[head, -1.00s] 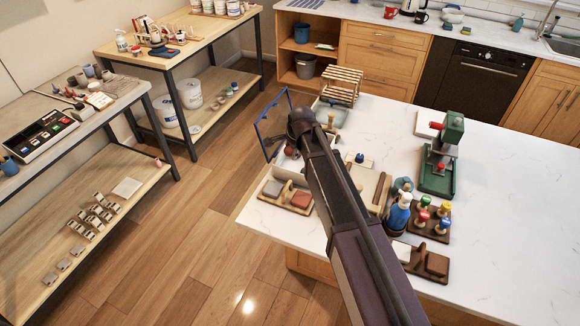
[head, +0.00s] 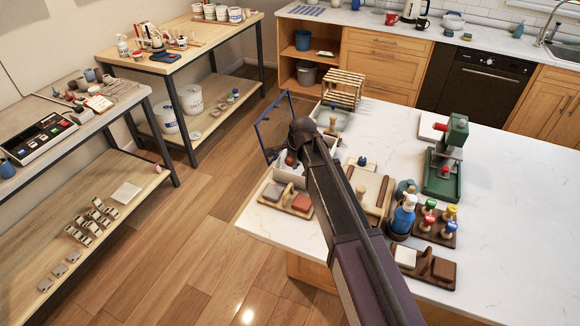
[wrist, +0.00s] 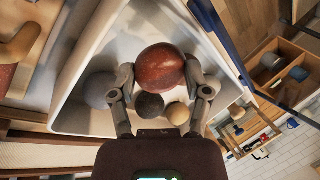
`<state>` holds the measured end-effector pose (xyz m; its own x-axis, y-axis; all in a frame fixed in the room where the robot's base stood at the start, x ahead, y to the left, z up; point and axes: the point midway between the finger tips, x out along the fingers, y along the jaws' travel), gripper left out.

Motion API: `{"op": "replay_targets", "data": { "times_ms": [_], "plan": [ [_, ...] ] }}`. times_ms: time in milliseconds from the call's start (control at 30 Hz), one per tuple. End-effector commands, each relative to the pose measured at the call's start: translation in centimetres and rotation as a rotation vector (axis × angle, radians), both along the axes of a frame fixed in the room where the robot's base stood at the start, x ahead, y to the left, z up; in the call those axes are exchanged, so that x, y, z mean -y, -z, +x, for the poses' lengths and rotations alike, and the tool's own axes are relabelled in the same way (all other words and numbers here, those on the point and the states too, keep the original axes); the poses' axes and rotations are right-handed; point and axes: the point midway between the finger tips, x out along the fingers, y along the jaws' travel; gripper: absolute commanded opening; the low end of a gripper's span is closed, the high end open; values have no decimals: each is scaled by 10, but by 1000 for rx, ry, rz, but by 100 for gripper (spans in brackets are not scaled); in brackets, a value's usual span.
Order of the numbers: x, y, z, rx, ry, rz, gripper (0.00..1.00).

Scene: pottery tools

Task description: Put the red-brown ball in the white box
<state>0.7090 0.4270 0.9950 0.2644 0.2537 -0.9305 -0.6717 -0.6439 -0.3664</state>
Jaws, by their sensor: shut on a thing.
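The red-brown ball (wrist: 160,66) is between the two fingers of my gripper (wrist: 160,82), which is shut on it. It also shows in the head view (head: 291,158), just past the end of my arm. The white box (wrist: 72,92) lies under the ball in the wrist view, its walls around the gripper. I cannot tell whether the ball touches the box's floor. Inside the box are a grey ball (wrist: 101,90), a dark ball (wrist: 149,105) and a small beige ball (wrist: 178,113). My arm hides part of the box in the head view.
A blue-edged frame (head: 268,135) stands beside the box at the counter's edge. A wooden rack (head: 343,88) is behind it. A blue bottle (head: 403,215), stamps (head: 436,220) and a green press (head: 447,160) stand to the right. The counter's far right is clear.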

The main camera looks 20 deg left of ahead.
Motion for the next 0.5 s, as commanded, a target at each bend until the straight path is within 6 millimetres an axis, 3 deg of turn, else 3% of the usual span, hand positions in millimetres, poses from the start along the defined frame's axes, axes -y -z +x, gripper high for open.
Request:
{"op": "replay_targets", "data": {
  "times_ms": [200, 500],
  "plan": [
    [0, 22, 0, 0, 0, 0, 12],
    [1, 31, 0, 0, 1, 0, 12]
  ]
}}
